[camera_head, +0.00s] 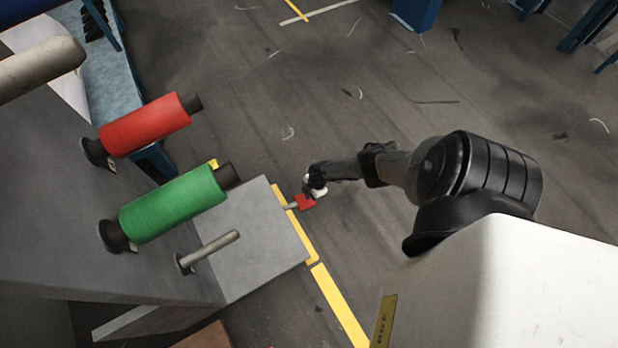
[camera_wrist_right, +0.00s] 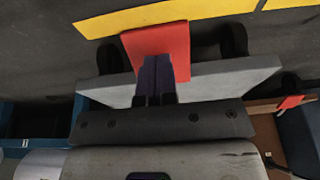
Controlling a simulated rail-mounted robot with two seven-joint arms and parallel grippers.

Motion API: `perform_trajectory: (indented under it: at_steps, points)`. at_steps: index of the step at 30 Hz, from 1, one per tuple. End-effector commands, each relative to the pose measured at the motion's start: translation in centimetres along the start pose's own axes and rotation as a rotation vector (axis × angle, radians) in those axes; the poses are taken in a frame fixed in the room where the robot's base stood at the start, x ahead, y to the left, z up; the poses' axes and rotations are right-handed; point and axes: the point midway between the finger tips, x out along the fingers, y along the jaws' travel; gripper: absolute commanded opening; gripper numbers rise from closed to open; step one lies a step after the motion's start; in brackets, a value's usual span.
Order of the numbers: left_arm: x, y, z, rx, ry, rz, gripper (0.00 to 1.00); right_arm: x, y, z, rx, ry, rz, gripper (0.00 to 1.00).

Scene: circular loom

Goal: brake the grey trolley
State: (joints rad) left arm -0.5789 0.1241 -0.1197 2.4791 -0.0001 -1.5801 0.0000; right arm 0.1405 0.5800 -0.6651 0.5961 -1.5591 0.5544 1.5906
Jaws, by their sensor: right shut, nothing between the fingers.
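The grey trolley (camera_head: 250,245) stands at the left in the head view, with a red pedal (camera_head: 304,202) sticking out from its right edge, low over the floor. My right gripper (camera_head: 314,190) is at this pedal, shut and empty. In the right wrist view, the shut dark fingers (camera_wrist_right: 158,75) overlap the red pedal (camera_wrist_right: 157,40), which stands out from the trolley's grey base edge (camera_wrist_right: 225,78). I cannot tell whether the fingertips touch the pedal or are just above it. My left gripper is not in view.
The trolley carries a red spool (camera_head: 145,125), a green spool (camera_head: 174,204) and a bare peg (camera_head: 210,250). Yellow floor tape (camera_head: 338,305) runs alongside it. The floor beyond is mostly open.

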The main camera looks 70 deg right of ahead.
Motion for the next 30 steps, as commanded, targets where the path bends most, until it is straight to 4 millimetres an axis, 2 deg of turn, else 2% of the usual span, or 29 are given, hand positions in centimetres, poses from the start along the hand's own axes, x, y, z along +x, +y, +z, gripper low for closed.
perform_trajectory:
  at_steps: [1,3,15,21,30]
  points:
    - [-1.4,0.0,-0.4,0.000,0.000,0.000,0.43,-1.5,0.1,-0.1,0.003,-0.001,0.002,0.00]
    - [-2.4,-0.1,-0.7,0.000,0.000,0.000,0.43,-2.6,0.2,0.1,0.003,-0.001,0.003,0.00]
    - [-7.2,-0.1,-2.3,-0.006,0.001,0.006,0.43,-9.2,0.1,2.7,0.003,-0.002,0.003,0.00]
    - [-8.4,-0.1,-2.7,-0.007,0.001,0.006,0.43,-11.1,0.2,3.6,0.003,-0.001,0.003,0.00]
    - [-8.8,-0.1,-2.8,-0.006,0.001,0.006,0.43,-11.9,0.1,4.1,0.003,0.000,0.002,0.00]
